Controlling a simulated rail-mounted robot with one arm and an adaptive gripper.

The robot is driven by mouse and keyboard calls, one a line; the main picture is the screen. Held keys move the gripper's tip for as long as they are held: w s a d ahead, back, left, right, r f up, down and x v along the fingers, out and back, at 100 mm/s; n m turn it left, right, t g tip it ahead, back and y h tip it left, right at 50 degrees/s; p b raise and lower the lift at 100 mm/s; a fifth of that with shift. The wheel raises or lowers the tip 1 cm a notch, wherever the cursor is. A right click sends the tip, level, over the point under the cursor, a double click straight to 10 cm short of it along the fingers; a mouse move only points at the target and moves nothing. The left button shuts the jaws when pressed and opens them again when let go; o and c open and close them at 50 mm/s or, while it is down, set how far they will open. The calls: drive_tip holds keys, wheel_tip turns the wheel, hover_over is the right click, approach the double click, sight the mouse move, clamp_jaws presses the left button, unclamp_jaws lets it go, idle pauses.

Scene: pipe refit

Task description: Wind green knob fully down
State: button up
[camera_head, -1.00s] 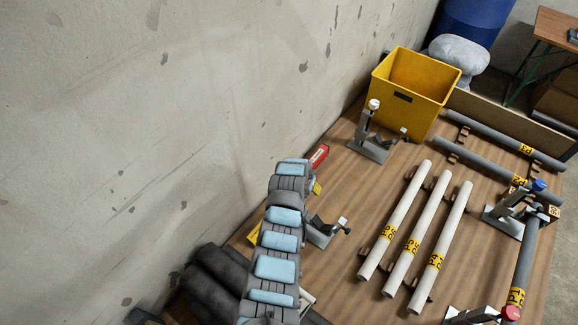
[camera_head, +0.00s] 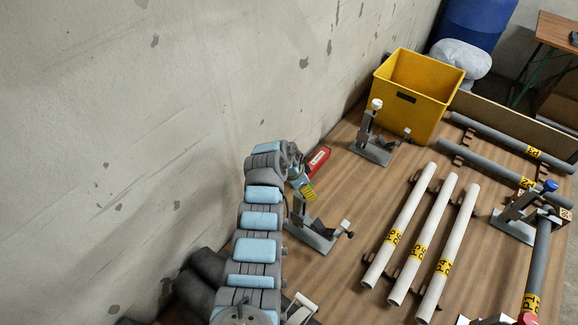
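No green knob shows clearly. A grey clamp (camera_head: 318,238) stands on the bench just right of my arm. The top of its upright, where the other clamps carry their knobs, is hidden behind the end of my arm. My arm bends over at the top, and its end (camera_head: 301,180) points down right above this clamp. A small yellow, dark-striped part shows at that end; I cannot tell whether it belongs to my gripper. The fingers are not clear, so I cannot tell whether they are open or shut, or whether they touch the clamp.
A white-knobbed clamp (camera_head: 371,140) stands behind, by the yellow bin (camera_head: 415,105). A red box (camera_head: 318,160) lies near the wall. Several white pipes (camera_head: 420,245) lie to the right. A blue-knobbed clamp (camera_head: 520,215) and a red knob (camera_head: 527,319) are at the right.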

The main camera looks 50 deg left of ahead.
drive_tip(key=shift+a+m+b, duration=0.1)
drive_tip(key=shift+m+b, duration=0.3)
drive_tip(key=shift+m, duration=0.2)
drive_tip(key=shift+m+h, duration=0.4)
drive_tip(key=shift+b, duration=0.45)
drive_tip(key=shift+r+m, duration=0.1)
drive_tip(key=shift+m, duration=0.2)
drive_tip(key=v, duration=1.5)
drive_tip(key=shift+w+g+p, duration=0.25)
drive_tip(key=shift+g+p, duration=0.05)
drive_tip(key=shift+p, duration=0.05)
drive_tip(key=shift+a+r, duration=0.1)
